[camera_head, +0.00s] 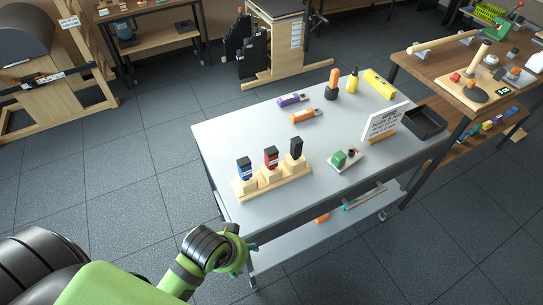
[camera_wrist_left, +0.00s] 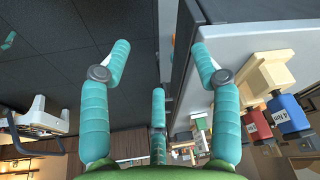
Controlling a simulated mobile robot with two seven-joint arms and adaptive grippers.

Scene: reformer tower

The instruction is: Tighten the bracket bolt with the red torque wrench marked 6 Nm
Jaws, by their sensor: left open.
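A red-handled tool (camera_head: 270,157) stands upright in the middle of a pale wooden rack (camera_head: 258,188), between a blue one (camera_head: 244,168) and a black one (camera_head: 296,147). The rack is on the near left part of the grey cart. In the left wrist view the red tool (camera_wrist_left: 257,122) and the blue tool (camera_wrist_left: 288,113) show at the right, their label text too small to read. My left gripper (camera_head: 243,252) is low beside the cart's near left corner, apart from the rack. Its teal fingers (camera_wrist_left: 160,55) are spread and empty. I cannot make out the bracket bolt. My right gripper is not in view.
The cart top (camera_head: 225,137) also carries a green block on a small base (camera_head: 345,158), a sign (camera_head: 385,121), a black tray (camera_head: 424,121), and purple (camera_head: 292,99) and orange (camera_head: 305,116) tools. A wooden workbench (camera_head: 430,70) stands at the right. The floor left of the cart is clear.

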